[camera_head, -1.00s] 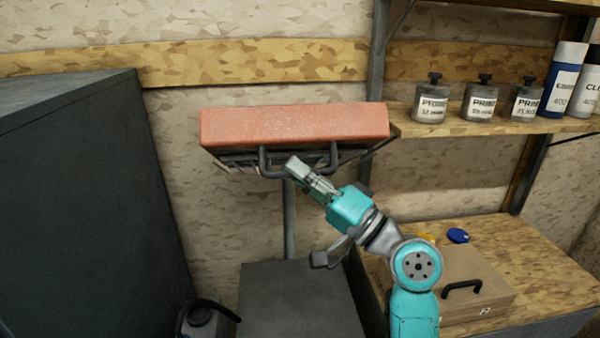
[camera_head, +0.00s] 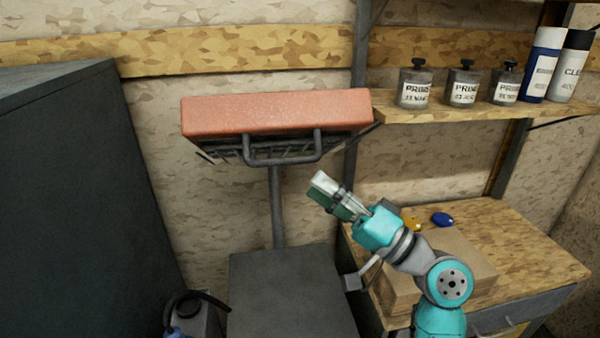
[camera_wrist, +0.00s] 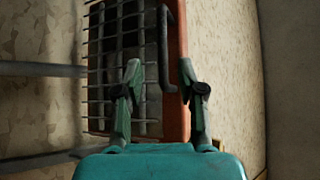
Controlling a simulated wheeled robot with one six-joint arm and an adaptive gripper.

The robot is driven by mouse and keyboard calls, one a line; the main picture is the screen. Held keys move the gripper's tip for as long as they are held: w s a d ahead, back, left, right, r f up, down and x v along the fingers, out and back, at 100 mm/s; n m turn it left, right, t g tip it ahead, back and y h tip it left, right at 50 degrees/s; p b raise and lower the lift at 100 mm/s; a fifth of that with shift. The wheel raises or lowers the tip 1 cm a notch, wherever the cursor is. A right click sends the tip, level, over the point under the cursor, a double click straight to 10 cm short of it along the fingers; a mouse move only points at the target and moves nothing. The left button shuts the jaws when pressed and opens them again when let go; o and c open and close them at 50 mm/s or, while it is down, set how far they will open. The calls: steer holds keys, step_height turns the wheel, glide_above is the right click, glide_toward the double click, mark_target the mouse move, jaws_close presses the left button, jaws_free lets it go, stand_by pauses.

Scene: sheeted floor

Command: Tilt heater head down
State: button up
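The heater head (camera_head: 275,114) is a long orange-red box on a grey post (camera_head: 277,205). Its dark grille faces downward and toward me, with a dark handle bar (camera_head: 285,160) along the front underside. In the wrist view the heater head (camera_wrist: 176,118) appears turned on its side, with the grille (camera_wrist: 103,70) at left and the handle (camera_wrist: 165,50) between the finger lines. My gripper (camera_head: 323,187) is below and right of the handle, apart from it. In the wrist view my gripper (camera_wrist: 160,78) has its fingers spread with nothing between them.
A shelf (camera_head: 470,108) with several labelled jars and bottles is at the right. Below it is a wooden bench (camera_head: 510,235) with a box. A tall dark cabinet (camera_head: 75,200) stands at left. A dark block (camera_head: 290,295) sits under the post.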

steer(key=shift+v, duration=1.9)
steer(key=s+d+f+m+t+h, duration=0.1)
steer(key=d+f+m+t+h, duration=0.2)
steer(key=f, duration=0.6)
steer(key=d+f+m+t+h, duration=0.1)
steer(key=f+m+t+h, duration=0.3)
steer(key=f, duration=0.5)
steer(key=s+d+f+m+h, duration=0.1)
steer(key=s+d+f+h, duration=0.3)
steer(key=s+f+h, duration=0.65)
steer(key=s+d+f+g, duration=0.1)
steer(key=s+d+f, duration=0.2)
steer(key=s+f, duration=0.35)
steer(key=s+d+r+n+g+h, duration=0.1)
steer(key=s+d+n+h, duration=0.2)
steer(key=s, duration=1.9)
steer(key=n, duration=0.4)
steer(key=shift+s+r+n, duration=0.3)
steer(key=shift+r+n, duration=0.1)
